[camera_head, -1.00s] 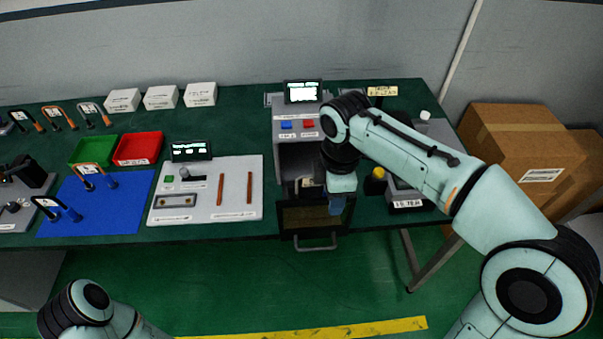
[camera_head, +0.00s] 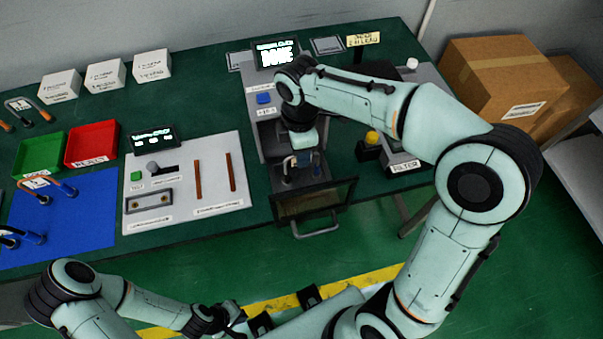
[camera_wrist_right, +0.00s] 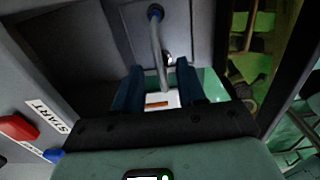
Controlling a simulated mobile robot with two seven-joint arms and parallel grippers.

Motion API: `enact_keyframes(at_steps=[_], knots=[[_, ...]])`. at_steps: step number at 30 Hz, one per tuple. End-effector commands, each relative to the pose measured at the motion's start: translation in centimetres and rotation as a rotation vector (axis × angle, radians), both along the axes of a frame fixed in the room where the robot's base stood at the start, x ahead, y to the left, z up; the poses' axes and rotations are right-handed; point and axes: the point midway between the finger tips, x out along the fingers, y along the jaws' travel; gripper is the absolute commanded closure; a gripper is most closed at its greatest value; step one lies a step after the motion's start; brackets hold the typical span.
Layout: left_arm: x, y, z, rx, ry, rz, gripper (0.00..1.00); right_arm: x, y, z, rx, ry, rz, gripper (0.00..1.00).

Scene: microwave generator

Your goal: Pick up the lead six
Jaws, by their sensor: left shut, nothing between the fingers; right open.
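A grey curved lead with a blue end (camera_wrist_right: 157,40) stands between my right gripper's blue fingers in the right wrist view; I cannot read a six on it. A white tag with an orange mark (camera_wrist_right: 160,101) shows just below it. My right gripper (camera_head: 302,163) is open and reaches down into the mouth of the grey generator box (camera_head: 272,130), with its fingers either side of the lead. The lead is mostly hidden in the head view. My left gripper (camera_head: 232,316) is low at the bottom, away from the table, shut and empty; its fingertips are hard to make out.
The generator's dark door (camera_head: 315,202) hangs open at the front, its handle (camera_head: 316,229) over the table edge. A yellow-topped button (camera_head: 372,138) is close on the right. A white tester panel (camera_head: 185,190) and a blue mat with leads (camera_head: 85,225) lie left.

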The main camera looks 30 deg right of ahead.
Motion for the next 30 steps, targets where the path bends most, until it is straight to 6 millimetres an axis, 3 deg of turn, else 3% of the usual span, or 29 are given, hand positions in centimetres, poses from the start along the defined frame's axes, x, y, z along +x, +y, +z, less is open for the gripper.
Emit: enact_keyframes(at_steps=[5,12,21,22,25,26,30], knots=[[-0.1,0.0,-0.2,0.000,0.000,0.000,1.00,-0.1,-0.1,-1.4,-0.001,0.002,-0.001,0.60],[-0.3,0.0,-0.6,0.000,0.002,0.000,1.00,-0.3,-0.1,-4.9,0.000,0.003,-0.001,0.60],[-0.3,0.0,-0.6,0.000,0.003,0.000,1.00,-0.2,-0.1,-5.5,0.000,0.000,0.000,0.60],[-0.3,0.0,-0.6,0.000,0.003,0.000,1.00,-0.2,-0.1,-5.5,0.000,0.000,0.000,0.63],[-0.3,0.0,-0.6,0.000,0.003,0.000,1.00,-0.2,-0.1,-5.5,0.000,0.000,0.000,0.95],[-0.3,0.0,-0.6,0.000,0.003,0.000,1.00,-0.2,-0.1,-5.5,0.000,0.000,0.000,1.00],[-0.3,0.0,-0.6,0.000,0.003,0.000,1.00,-0.2,-0.1,-5.4,0.001,-0.001,0.000,1.00]])
